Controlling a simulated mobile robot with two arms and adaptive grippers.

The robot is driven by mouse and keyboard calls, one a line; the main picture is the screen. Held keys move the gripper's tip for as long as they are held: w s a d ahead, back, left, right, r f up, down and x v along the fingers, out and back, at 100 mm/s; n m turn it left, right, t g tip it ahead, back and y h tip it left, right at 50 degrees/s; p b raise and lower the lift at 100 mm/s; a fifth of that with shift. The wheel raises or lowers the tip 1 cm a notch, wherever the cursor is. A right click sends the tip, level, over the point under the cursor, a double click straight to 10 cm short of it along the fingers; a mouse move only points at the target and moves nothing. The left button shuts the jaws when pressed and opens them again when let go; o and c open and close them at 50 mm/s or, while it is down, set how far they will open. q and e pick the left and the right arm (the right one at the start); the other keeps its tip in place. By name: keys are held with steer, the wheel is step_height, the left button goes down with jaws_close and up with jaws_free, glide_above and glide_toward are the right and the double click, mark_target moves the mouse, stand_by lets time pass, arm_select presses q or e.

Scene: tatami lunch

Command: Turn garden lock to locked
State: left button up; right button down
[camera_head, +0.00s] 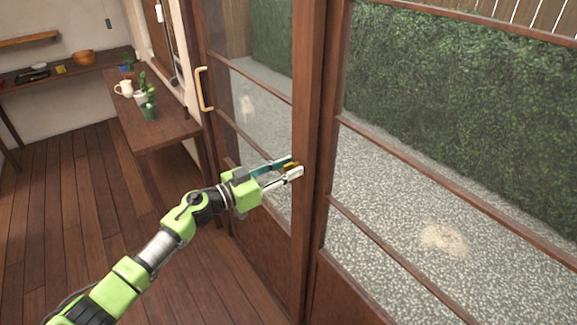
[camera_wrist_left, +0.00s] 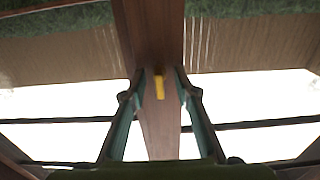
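The garden lock (camera_head: 291,166) is a small brass-coloured piece on the brown wooden door stile, at mid-height in the head view. In the left wrist view the lock (camera_wrist_left: 159,87) is a yellow upright bar on the stile. My left gripper (camera_head: 293,167) reaches in from the left, with its fingertips at the lock. In the wrist view its two fingers (camera_wrist_left: 158,73) stand on either side of the lock, with a visible gap on each side. The fingers are open and hold nothing. My right gripper is not in view.
The glazed wooden door (camera_head: 305,130) has a brass pull handle (camera_head: 204,89) at its left. A wooden table (camera_head: 158,130) with a white pitcher (camera_head: 124,88) and potted plants stands to the left. Wooden floor (camera_head: 60,220) is clear there. Gravel and a hedge lie beyond the glass.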

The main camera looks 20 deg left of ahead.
arm_select(q)
steer(key=shift+w+d, duration=0.15)
steer(key=shift+d, duration=0.05)
jaws_close()
